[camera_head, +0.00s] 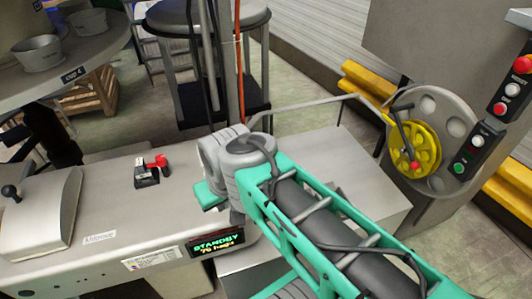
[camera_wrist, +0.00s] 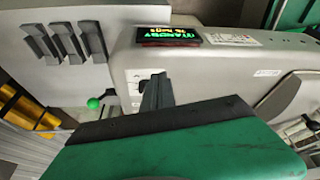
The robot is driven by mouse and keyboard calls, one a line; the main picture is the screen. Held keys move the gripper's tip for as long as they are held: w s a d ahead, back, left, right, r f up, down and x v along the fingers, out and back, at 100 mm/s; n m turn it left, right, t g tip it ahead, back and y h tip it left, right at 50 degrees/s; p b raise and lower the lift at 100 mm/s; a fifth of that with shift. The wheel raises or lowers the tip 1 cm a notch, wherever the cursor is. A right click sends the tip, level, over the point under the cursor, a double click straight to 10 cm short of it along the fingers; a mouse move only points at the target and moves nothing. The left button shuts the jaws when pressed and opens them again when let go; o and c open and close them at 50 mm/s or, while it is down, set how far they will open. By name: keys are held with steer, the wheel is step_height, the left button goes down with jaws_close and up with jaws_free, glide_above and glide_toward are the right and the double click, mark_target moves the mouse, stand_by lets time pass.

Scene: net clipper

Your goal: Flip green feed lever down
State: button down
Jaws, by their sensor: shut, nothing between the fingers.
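The green feed lever (camera_wrist: 94,103) shows in the wrist view as a green ball knob on a short stem. It sticks out to the left from the end face of the grey machine (camera_wrist: 190,62). My gripper (camera_wrist: 158,82) is shut and empty, its dark fingers pointing at that end of the machine. The fingertips appear to the right of the knob, with a visible gap between them. I cannot tell how near they are in depth. In the head view, only part of my gripper's teal body shows beside the machine's end, and the lever is not visible.
The machine's display (camera_head: 215,243) reads STANDBY. A yellow handwheel (camera_head: 413,150) and a button panel (camera_head: 468,152) stand at the right. A round grey table (camera_head: 208,20) stands behind. Dark slanted fins (camera_wrist: 65,42) lie left of the machine in the wrist view.

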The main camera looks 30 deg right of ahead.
steer(key=w+d+r+m, duration=0.1)
steer(key=w+d+m, duration=0.1)
steer(key=w+d, duration=0.4)
steer(key=w+d+r+m+h+b, duration=0.1)
steer(key=w+d, duration=0.6)
steer(key=d, duration=0.8)
steer(key=shift+w+d+r+m, duration=0.25)
steer(key=shift+d+r+m, duration=0.1)
steer(key=shift+m, duration=0.25)
steer(key=shift+f, duration=0.1)
step_height(320, 180, down, 9)
steer(key=p, duration=0.3)
steer(key=shift+s+a+p, duration=0.1)
steer(key=shift+s+p, duration=0.05)
steer(key=shift+p, duration=0.15)
steer(key=shift+f, duration=0.2)
steer(key=shift+f+b, duration=0.1)
steer(key=shift+b, duration=0.2)
